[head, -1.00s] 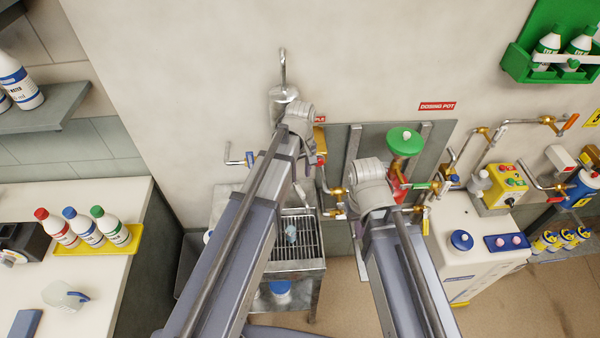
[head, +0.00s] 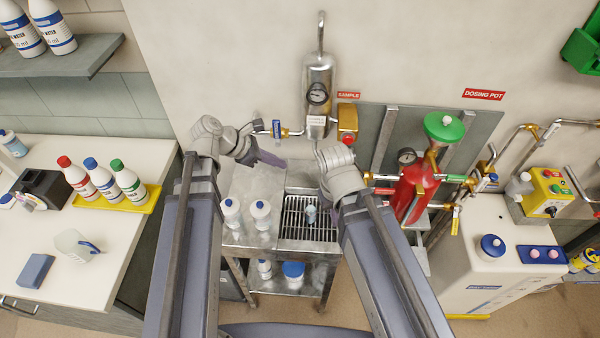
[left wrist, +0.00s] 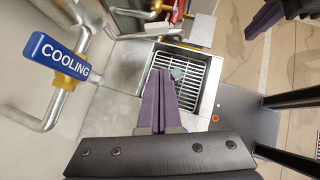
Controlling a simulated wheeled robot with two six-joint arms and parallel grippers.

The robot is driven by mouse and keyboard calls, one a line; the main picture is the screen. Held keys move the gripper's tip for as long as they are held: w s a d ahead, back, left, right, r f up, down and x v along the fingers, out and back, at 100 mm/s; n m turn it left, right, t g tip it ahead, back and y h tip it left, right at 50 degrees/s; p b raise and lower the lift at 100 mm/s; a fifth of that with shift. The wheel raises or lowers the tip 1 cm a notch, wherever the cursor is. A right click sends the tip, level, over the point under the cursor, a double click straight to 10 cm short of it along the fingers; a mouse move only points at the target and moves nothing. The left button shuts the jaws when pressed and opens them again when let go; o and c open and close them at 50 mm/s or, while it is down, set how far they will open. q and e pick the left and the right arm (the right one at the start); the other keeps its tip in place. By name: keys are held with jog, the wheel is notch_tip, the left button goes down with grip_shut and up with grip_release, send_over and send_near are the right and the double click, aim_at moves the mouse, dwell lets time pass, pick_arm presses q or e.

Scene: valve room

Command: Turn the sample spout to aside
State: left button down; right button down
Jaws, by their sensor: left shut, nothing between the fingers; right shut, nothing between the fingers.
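I cannot make out the sample spout; my right wrist covers the area below the cooler. A small grey-teal object (head: 310,213) is over the grated sink (head: 290,233); it also shows in the left wrist view (left wrist: 178,74). My left gripper (head: 272,161) is shut and empty, left of the sink, below the blue COOLING handle (head: 277,129). My right gripper's fingers (left wrist: 262,22) show in the left wrist view, shut and empty; my wrist hides them in the head view.
The COOLING handle (left wrist: 62,60) and its pipe are close left of my left gripper. White bottles (head: 260,213) stand on the steel bench. A red dosing pot (head: 413,190) with brass valves is right of my right arm. A counter with bottles is at left.

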pick_arm(q)
jog(key=w+d+r+b+x, duration=0.1)
jog(key=r+b+x, duration=0.1)
jog(key=b+x, duration=0.5)
jog(key=shift+d+x, duration=0.25)
jog(key=shift+x, duration=2.85)
jog(key=shift+s+r, duration=0.15)
jog(key=shift+n+t+y, duration=0.3)
jog(key=shift+n+t, duration=0.3)
jog(key=shift+n, duration=0.2)
jog(key=d, duration=0.2)
jog(key=w+d, duration=0.1)
jog(key=d, duration=0.1)
